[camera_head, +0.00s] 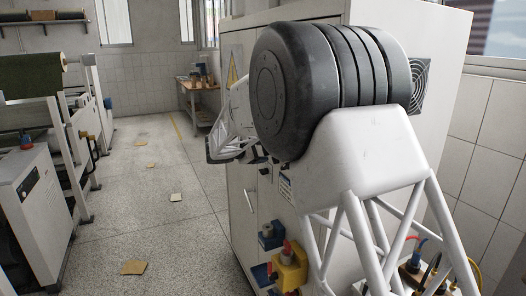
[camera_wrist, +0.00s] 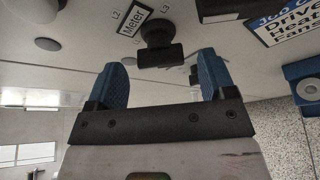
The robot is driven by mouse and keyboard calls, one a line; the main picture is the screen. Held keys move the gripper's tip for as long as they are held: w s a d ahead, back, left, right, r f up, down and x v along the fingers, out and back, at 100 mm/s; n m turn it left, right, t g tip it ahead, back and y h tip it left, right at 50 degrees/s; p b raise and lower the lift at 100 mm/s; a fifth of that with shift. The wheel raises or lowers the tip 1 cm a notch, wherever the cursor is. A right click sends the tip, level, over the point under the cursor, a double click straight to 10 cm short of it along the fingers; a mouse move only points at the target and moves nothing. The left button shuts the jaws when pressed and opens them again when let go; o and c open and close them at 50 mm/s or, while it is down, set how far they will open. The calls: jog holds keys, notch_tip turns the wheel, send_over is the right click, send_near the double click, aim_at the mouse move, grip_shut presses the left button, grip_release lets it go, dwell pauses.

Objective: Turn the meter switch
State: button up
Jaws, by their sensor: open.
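The meter switch (camera_wrist: 158,40) is a black knob with a bar-shaped grip on a light panel, in the wrist view at upper centre. A label reading "Meter" (camera_wrist: 136,21) sits beside it, with L2 and L3 marks around the knob. My gripper (camera_wrist: 163,66) is open, with its two blue fingers apart. The knob shows just beyond the fingertips, roughly midway between them. I see no contact, and the depth gap is hard to tell. In the head view my arm hides the switch and its part of the cabinet.
The white cabinet (camera_head: 345,15) stands behind my arm. A blue-framed part (camera_wrist: 305,82) and a "Drive Heat Fans" label (camera_wrist: 290,25) are at right in the wrist view. A dark bar (camera_wrist: 230,8) is near the top. Open floor (camera_head: 150,205) lies left of the cabinet.

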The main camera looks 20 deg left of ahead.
jog(key=shift+x, duration=1.05)
jog(key=c, duration=0.9)
